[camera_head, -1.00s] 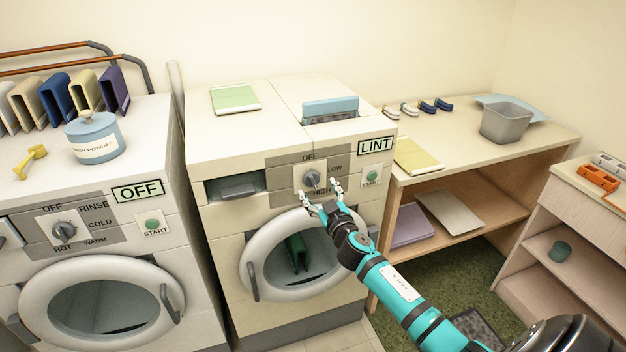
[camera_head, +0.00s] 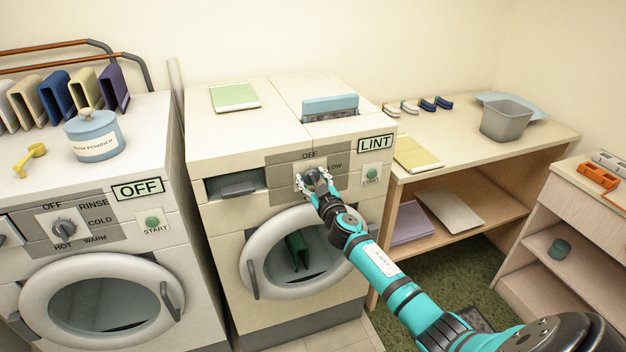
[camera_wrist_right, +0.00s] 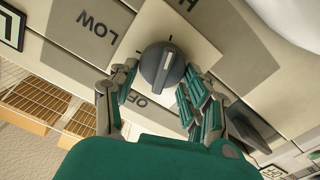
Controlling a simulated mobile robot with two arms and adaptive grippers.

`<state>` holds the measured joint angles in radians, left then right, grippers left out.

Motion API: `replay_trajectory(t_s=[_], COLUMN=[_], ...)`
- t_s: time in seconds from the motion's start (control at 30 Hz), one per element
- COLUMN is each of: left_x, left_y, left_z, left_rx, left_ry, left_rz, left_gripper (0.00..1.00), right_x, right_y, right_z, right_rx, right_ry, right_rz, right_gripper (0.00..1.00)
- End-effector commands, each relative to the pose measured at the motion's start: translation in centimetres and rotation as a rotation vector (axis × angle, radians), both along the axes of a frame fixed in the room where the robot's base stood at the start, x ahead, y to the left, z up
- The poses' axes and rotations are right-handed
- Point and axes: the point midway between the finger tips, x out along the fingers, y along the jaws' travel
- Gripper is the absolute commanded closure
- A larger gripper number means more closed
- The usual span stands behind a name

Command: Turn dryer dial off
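The dryer (camera_head: 225,155) stands in the middle of the head view, with a "LINT" sign at its upper right corner. Its dark round dial (camera_head: 311,177) sits on a pale plate, with OFF above it and LOW at its right. In the right wrist view the dial (camera_wrist_right: 162,68) shows a raised bar between the OFF side and the HIGH side; I cannot tell which end points. My right gripper (camera_head: 317,184) is at the dial, fingers apart on both sides of it. My left gripper is out of view.
A green start button (camera_head: 372,172) is right of the dial. The dryer's round door (camera_head: 262,245) lies just below my gripper. The washer (camera_head: 110,215) with an "OFF" sign stands at left. A wooden table (camera_head: 470,150) is at right.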

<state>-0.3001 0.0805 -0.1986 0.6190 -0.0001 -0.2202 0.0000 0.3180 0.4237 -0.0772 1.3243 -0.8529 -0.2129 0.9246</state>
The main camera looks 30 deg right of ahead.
Motion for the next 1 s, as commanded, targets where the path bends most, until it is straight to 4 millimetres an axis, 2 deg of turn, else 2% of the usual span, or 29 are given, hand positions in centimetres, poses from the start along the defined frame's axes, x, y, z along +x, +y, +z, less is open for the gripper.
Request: replay_trajectory(t_s=[0.03, 0.1, 0.47, 0.67, 1.0], left_x=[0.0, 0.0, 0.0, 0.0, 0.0], left_y=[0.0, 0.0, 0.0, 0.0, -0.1], left_z=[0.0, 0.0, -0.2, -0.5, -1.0], left_rx=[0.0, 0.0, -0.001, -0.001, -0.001], left_ry=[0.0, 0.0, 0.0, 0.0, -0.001], left_rz=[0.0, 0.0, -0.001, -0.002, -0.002], left_gripper=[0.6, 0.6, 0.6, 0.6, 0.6], right_x=[0.0, 0.0, 0.0, 0.0, 0.1], right_y=[0.0, 0.0, 0.1, 0.2, 0.4], right_z=[0.0, 0.0, -0.1, -0.2, -0.4], right_rx=[0.0, 0.0, -0.057, -0.179, -0.485], right_ry=[0.0, 0.0, 0.014, 0.043, 0.116], right_rz=[0.001, 0.001, 0.001, 0.001, 0.001], right_gripper=[0.74, 0.84, 0.84, 0.84, 0.84])
